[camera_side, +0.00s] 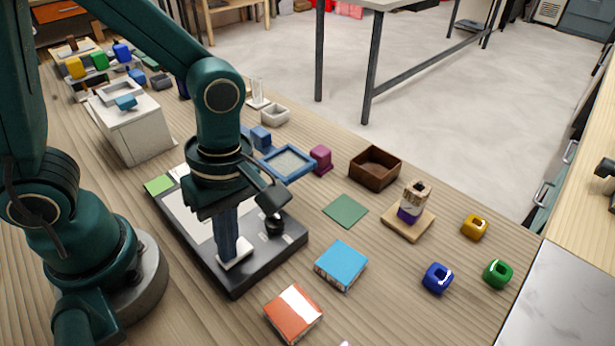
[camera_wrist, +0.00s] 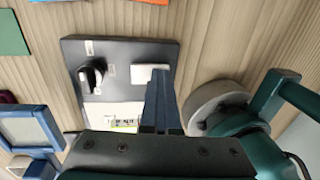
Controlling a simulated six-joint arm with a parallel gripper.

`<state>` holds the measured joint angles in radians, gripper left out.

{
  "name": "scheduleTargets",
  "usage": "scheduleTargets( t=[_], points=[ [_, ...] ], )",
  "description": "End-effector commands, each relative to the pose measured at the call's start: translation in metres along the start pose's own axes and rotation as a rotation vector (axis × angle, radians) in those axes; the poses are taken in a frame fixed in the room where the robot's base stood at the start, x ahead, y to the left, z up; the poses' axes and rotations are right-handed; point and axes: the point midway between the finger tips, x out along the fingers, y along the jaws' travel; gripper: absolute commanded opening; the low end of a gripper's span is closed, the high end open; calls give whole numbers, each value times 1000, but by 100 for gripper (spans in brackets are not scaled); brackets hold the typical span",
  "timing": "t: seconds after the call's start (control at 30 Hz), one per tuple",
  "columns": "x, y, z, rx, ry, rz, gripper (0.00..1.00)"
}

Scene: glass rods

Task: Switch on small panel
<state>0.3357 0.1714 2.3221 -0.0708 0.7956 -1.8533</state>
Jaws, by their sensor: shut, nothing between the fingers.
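The small panel (camera_side: 283,251) is a dark slab on the wooden table, with a pale sheet-like area on top. It also shows in the wrist view (camera_wrist: 120,52). A black knob (camera_side: 274,224) stands near its right end and shows in the wrist view (camera_wrist: 92,75) beside small pale labels. A white plate (camera_side: 241,257) sits at the near corner, also in the wrist view (camera_wrist: 142,72). My gripper (camera_side: 230,256) points down with its blue fingers (camera_wrist: 160,78) together and empty, over or on the white plate; contact is unclear. The fingers hide part of the plate.
A green square (camera_side: 158,185) lies at the panel's far left corner. A blue-framed tray (camera_side: 287,163) stands behind the panel. A blue book (camera_side: 341,265) and an orange-and-white box (camera_side: 294,312) lie right and in front. A white box (camera_side: 135,128) stands at back left.

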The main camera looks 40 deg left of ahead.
Motion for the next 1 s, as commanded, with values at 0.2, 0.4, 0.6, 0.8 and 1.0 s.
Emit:
scheduleTargets(
  t=[0.2, 0.4, 0.6, 0.8, 1.0],
  points=[
    [2, -1, 0, 1, 1, -3, 0],
    [1, 3, 0, 0, 1, -2, 0],
    [-2, 14, 0, 0, 1, 3, 0],
    [-4, 15, 0, 0, 1, -1, 0],
    [-4, 15, 0, 0, 0, -1, 0]
  ],
)
